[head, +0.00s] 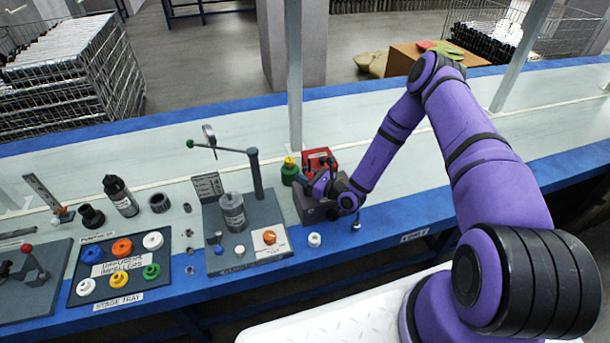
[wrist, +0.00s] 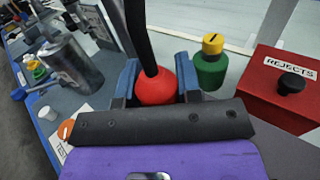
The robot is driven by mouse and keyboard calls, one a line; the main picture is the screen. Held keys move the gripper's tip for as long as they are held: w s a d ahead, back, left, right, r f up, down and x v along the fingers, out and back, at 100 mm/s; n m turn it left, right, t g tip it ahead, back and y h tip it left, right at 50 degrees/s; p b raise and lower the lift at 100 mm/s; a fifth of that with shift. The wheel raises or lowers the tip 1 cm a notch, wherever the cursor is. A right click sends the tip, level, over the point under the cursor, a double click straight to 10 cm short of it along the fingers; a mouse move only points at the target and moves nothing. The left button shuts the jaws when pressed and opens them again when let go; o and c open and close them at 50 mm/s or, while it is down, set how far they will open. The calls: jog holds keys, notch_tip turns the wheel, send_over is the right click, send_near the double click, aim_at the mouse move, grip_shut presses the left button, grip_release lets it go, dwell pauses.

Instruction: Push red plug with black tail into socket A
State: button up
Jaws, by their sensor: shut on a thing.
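The red plug (wrist: 155,88) is a round red body with a thick black tail (wrist: 138,35) rising from it, seen in the wrist view. My gripper (wrist: 157,78) is shut on the red plug, with one blue finger on each side of it. In the head view my gripper (head: 307,180) is low over a dark grey block (head: 309,212) on the bench. The plug cannot be made out clearly there. No mark for socket A is readable, and the plug's underside is hidden, so I cannot tell whether it touches a socket.
A green bottle with a yellow cap (wrist: 211,64) and a red REJECTS box (wrist: 278,85) stand close beyond my gripper. Left are a grey fixture with a canister (head: 232,212) and a tray of coloured impellers (head: 118,268). A white cap (head: 314,240) sits in front.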

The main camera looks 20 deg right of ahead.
jog(key=shift+f, duration=1)
jog(key=o, duration=1)
jog(key=v, duration=1.1)
jog(key=shift+r, duration=0.15)
